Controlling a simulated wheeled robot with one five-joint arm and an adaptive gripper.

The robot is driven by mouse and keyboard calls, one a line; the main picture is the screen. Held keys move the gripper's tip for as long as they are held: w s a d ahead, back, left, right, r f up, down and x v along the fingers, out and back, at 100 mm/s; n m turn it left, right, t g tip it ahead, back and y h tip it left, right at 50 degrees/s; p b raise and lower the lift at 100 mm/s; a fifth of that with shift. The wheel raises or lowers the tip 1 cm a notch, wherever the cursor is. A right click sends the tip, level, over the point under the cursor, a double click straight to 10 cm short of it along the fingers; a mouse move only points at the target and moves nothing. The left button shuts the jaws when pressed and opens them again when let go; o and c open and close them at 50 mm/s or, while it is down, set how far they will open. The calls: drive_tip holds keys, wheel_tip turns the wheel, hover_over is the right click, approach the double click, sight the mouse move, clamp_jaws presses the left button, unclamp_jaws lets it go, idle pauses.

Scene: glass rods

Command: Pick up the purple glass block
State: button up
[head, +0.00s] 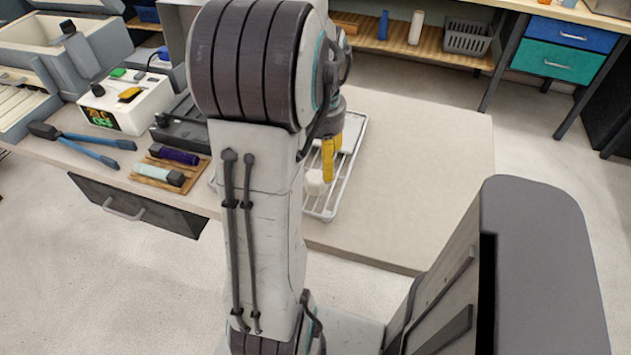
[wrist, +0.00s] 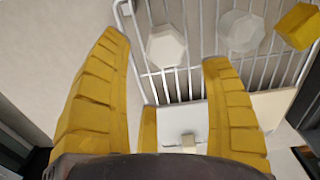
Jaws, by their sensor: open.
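I see no block that is clearly the purple glass one. A dark purple rod (head: 176,155) with a dark end lies on a small wooden board at the left; I cannot tell whether it is glass. My gripper (head: 329,178) hangs over a wire rack, pointing down. In the wrist view its yellow fingers (wrist: 163,50) are spread apart with nothing held. A white faceted block (wrist: 166,46) shows on the rack beyond and between the fingertips. A clear, pale block (wrist: 241,31) and a yellow block (wrist: 297,25) are to its right. My arm hides part of the rack in the head view.
The wire rack (head: 350,150) stands on the pale table (head: 420,190), which is clear to the right. The wooden board (head: 152,172) also bears a mint rod (head: 157,174). Blue-handled pliers (head: 90,150) and a white box with a display (head: 125,105) are at the left.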

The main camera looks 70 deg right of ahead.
sight(316, 176)
drive_tip(key=shift+w+a+f, duration=0.1)
drive_tip(key=shift+w+f, duration=0.1)
drive_tip(key=shift+f, duration=1.4)
drive_tip(key=shift+w+a+f, duration=0.1)
drive_tip(key=shift+w+f, duration=0.1)
drive_tip(key=shift+f, duration=1.35)
drive_tip(key=c, duration=1.4)
drive_tip(key=shift+o, duration=0.2)
drive_tip(key=shift+r, duration=0.1)
